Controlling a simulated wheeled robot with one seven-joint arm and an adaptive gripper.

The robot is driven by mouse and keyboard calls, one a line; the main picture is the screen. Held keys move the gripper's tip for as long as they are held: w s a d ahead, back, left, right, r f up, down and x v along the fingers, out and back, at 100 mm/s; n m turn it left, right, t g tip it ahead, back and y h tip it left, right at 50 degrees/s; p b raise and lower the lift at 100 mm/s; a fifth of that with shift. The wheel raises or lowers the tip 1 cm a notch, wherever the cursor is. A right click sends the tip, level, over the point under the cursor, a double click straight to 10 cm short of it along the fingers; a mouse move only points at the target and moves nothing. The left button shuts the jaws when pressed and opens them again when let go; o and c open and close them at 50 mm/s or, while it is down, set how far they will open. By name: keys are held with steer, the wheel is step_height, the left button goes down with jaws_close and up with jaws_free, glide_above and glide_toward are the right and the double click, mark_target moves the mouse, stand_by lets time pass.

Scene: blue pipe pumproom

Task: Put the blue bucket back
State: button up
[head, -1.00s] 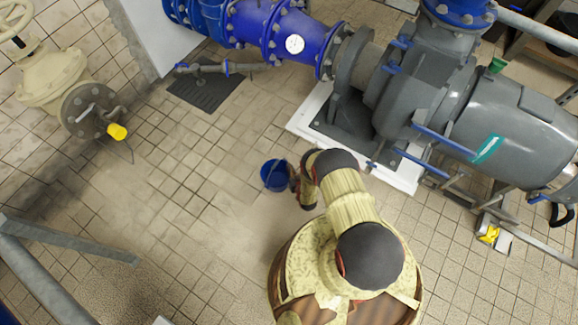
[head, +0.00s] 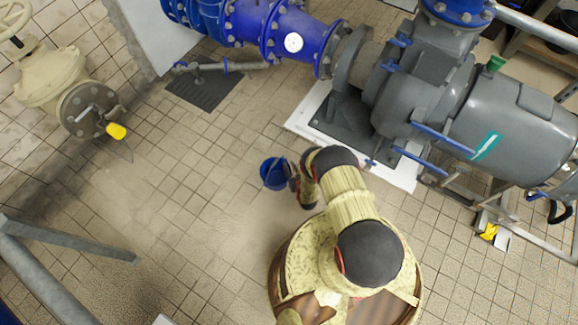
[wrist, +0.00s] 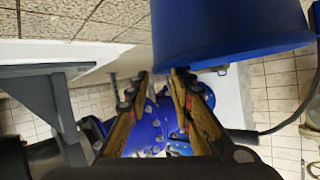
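The blue bucket (head: 274,173) is just left of my gripper (head: 292,175) in the head view, above or on the tiled floor; its height is hard to judge. In the wrist view the bucket (wrist: 230,30) fills the top right, close to the camera. My gripper (wrist: 160,75) shows there with its two fingers apart and a visible gap between them. The right fingertip meets the bucket's lower edge in the picture and is partly hidden by it. The left fingertip lies just beside the bucket's left edge. Whether the fingers clamp the bucket is unclear.
A grey pump (head: 450,105) on a white plinth (head: 400,178) stands to the right. Blue pipework (head: 245,25) runs along the top. A cream valve (head: 50,80) is at the left, and a grey metal frame (head: 70,238) at lower left. The tiled floor (head: 190,200) left of the bucket is clear.

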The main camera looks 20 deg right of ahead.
steer(key=p+v, duration=0.4)
steer(key=v, duration=0.7)
steer(key=w+d+r+n+g, duration=0.1)
steer(key=w+d+r, duration=0.1)
steer(key=w+r, duration=1)
steer(key=w+d+r+g, duration=0.1)
steer(key=w+d+r, duration=0.2)
steer(key=w+r, duration=0.95)
steer(key=w+a+r+g, duration=0.1)
steer(key=w+r, duration=0.2)
steer(key=r, duration=1.2)
steer(key=w+a+r+g, duration=0.1)
steer(key=w+r, duration=0.2)
steer(key=r, duration=1.3)
steer(key=s+a+r+g, duration=0.1)
steer(key=s+a+r, duration=0.2)
steer(key=s+r, duration=0.8)
steer(key=s+a+r, duration=0.2)
steer(key=s+r, duration=0.6)
steer(key=r, duration=0.6)
steer(key=s+a+r+g, duration=0.1)
steer(key=s+a+r, duration=0.1)
steer(key=s, duration=1.3)
steer(key=s+a+r+n+g, duration=0.1)
steer(key=s+r, duration=0.3)
steer(key=s, duration=1.2)
steer(key=shift+s+a+r+g, duration=0.25)
steer(key=shift+a+g, duration=0.05)
steer(key=shift+a, duration=0.6)
